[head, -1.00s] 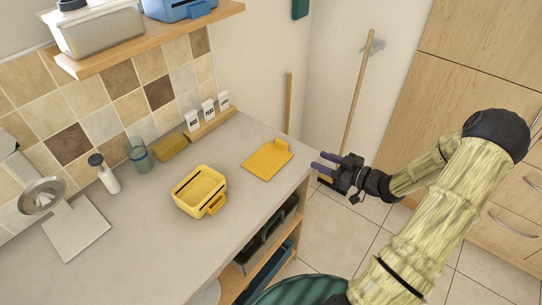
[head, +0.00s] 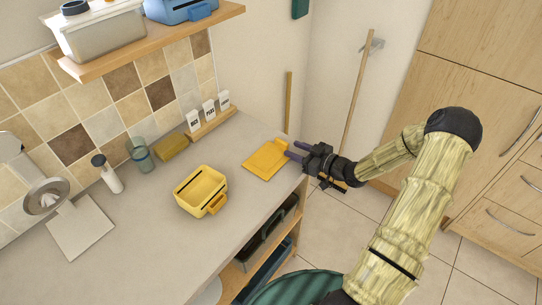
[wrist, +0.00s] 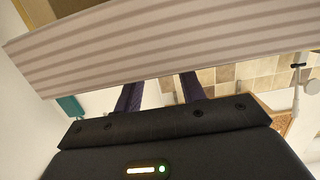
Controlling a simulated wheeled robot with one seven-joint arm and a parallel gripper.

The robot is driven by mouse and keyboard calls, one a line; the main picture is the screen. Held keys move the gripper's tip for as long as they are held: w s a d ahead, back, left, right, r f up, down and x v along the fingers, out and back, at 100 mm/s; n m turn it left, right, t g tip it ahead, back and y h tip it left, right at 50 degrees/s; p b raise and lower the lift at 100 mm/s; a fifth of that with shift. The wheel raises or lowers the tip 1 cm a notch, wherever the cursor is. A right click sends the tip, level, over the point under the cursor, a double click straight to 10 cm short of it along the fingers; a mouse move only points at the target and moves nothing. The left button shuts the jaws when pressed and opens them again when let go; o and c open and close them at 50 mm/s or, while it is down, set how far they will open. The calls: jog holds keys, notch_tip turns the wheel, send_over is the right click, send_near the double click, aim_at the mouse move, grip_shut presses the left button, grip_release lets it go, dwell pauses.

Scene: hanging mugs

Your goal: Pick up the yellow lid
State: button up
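The yellow lid (head: 264,162) lies flat on the counter near its right edge in the head view, with a small raised tab at its far end. My gripper (head: 293,150) is just right of the lid, at the counter's edge, with its purple fingers pointing left toward the tab. The fingers are apart with nothing seen between them. In the wrist view, the two fingers of my gripper (wrist: 160,92) are also spread, and I cannot make out the lid there. Whether the fingertips touch the lid is not clear.
A spice rack (head: 212,124), a glass jar (head: 140,155) and a white bottle (head: 107,175) line the tiled wall. A wall shelf (head: 150,40) hangs above. A pale striped surface (wrist: 170,50) crosses the wrist view.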

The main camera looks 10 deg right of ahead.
aim_at(286, 142)
jog(key=x, duration=0.2)
jog(key=p+x, duration=0.1)
jog(key=x, duration=0.2)
jog(key=shift+w+d+r+p, duration=0.15)
jog(key=shift+d+r+p, duration=0.05)
jog(key=shift+r+p, duration=0.1)
grip_shut()
